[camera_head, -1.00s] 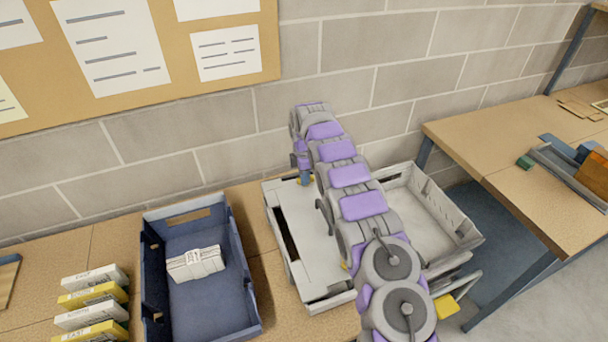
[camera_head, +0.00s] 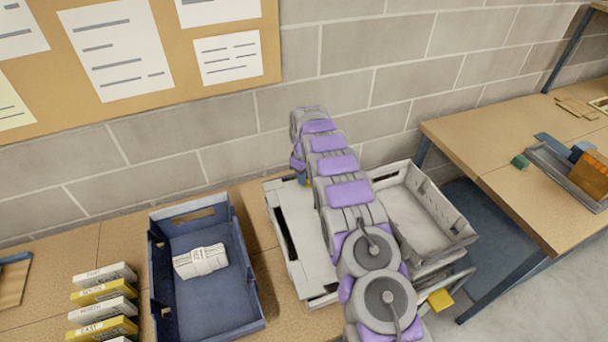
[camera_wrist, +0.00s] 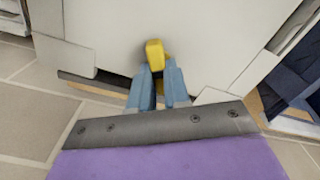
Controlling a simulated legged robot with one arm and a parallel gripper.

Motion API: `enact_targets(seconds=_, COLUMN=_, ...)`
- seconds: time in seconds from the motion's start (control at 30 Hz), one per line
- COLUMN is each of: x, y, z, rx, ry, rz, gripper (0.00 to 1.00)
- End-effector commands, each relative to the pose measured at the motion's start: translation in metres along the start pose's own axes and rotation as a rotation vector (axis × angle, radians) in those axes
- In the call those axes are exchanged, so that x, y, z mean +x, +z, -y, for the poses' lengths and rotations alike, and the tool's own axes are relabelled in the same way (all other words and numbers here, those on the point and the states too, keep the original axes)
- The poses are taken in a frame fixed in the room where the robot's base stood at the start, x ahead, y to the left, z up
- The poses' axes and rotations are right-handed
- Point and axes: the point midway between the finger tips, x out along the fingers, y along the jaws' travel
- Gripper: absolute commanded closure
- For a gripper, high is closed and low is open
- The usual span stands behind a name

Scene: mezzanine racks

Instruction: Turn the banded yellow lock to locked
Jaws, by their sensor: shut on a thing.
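The yellow lock (camera_wrist: 155,55) shows in the wrist view as a small yellow piece against a pale grey panel (camera_wrist: 110,28). My gripper (camera_wrist: 157,72) has its two blue fingers shut on it. Only the yellow end stands out past the fingertips; any band on it is hidden or too small to tell. In the head view my arm reaches over the light grey crate (camera_head: 292,245), and the gripper is mostly hidden behind the arm at the crate's far side. A second yellow piece (camera_head: 441,299) shows at the crate's near right corner.
A blue tray (camera_head: 205,300) with a white banded bundle (camera_head: 200,261) stands left of the crate. Several labelled boxes (camera_head: 103,311) lie further left. A block wall (camera_head: 230,120) is close behind. Another table (camera_head: 500,150) stands at right across a gap.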

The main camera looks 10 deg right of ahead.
Motion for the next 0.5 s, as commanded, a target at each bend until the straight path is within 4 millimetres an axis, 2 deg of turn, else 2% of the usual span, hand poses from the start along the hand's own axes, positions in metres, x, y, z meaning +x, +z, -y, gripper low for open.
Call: enact_targets(seconds=0.5, x=-0.0002, y=0.0003, z=-0.0003, rx=0.407, ry=0.000, rz=0.001, gripper=1.00)
